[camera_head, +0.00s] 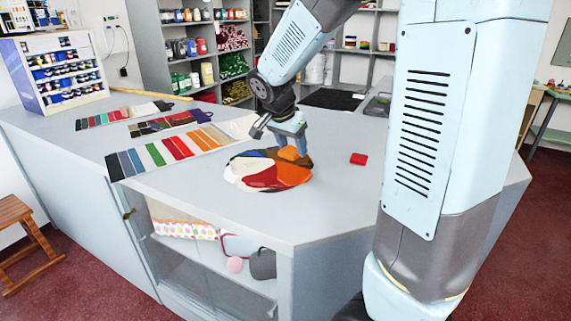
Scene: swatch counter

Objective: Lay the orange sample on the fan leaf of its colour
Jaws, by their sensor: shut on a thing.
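The orange sample (288,154) is a small flat orange piece between the fingertips of my gripper (291,147). My gripper points down and is shut on it, over the back right part of the fan. The round colour fan (268,179) lies on the counter, with white, red, orange, brown and dark blue leaves showing. The orange leaf (295,174) is on the fan's right side, just below and in front of the sample. I cannot tell whether the sample touches the fan. My fingers hide part of the fan's back edge.
A red sample (358,159) lies on the counter (225,208) right of the fan. Rows of colour strips (176,147) lie to the left, with a paint display rack (55,72) behind. The counter in front of the fan is clear.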

